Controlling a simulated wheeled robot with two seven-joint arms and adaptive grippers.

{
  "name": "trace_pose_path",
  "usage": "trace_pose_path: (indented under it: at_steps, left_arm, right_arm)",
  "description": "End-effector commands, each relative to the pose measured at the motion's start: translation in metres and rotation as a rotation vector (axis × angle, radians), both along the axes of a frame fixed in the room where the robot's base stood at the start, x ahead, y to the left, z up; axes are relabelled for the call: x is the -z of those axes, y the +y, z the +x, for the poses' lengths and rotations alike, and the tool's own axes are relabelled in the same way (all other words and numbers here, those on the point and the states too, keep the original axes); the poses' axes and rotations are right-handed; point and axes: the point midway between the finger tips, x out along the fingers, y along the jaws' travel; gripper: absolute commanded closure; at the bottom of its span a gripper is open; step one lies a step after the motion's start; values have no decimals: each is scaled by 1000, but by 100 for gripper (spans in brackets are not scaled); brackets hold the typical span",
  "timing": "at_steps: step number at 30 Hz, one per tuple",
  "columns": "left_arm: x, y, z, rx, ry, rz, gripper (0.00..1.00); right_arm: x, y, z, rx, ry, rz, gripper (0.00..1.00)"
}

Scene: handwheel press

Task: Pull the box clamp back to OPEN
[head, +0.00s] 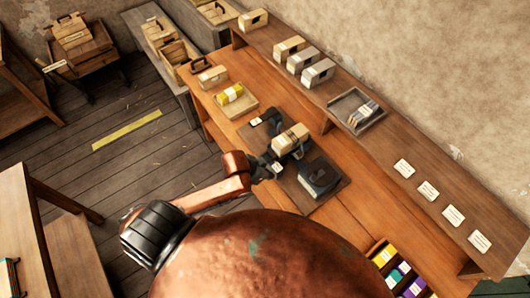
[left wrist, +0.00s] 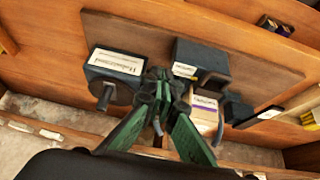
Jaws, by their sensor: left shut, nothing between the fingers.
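My left gripper (head: 266,164) is shut and empty at the front edge of the dark board on the bench. In the left wrist view its green fingers (left wrist: 162,84) meet beside a pale box (left wrist: 204,112) with a white label. The same pale box (head: 290,138) sits on the board in the head view, just beyond the gripper. Dark clamp parts (head: 299,152) lie against the box; their OPEN or shut position is too small to tell. A dark device with a round wheel (left wrist: 116,92) and a labelled dark block (left wrist: 200,62) flank the fingers. My right gripper is not in view.
The dark device (head: 318,178) stands on the board at the right. A wooden tray (head: 249,106) with a yellow item lies to the left. A raised shelf (head: 385,160) along the wall carries boxes, a grey tray (head: 340,106) and white cards. Coloured packets (head: 403,275) stand at lower right.

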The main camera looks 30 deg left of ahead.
Motion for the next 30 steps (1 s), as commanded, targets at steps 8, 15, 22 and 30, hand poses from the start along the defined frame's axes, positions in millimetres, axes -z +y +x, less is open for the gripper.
trace_pose_path:
  at_steps: [8,15,22,30]
  left_arm:
    - [-11,13,38,77,50,36,100]
    - [-27,68,62,-2,123,75,100]
    - [-35,91,69,-55,147,82,100]
    - [-35,91,69,-56,147,81,100]
  right_arm:
    - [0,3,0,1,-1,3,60]
    - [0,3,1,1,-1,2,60]
    - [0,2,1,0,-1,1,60]
    - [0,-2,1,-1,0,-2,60]
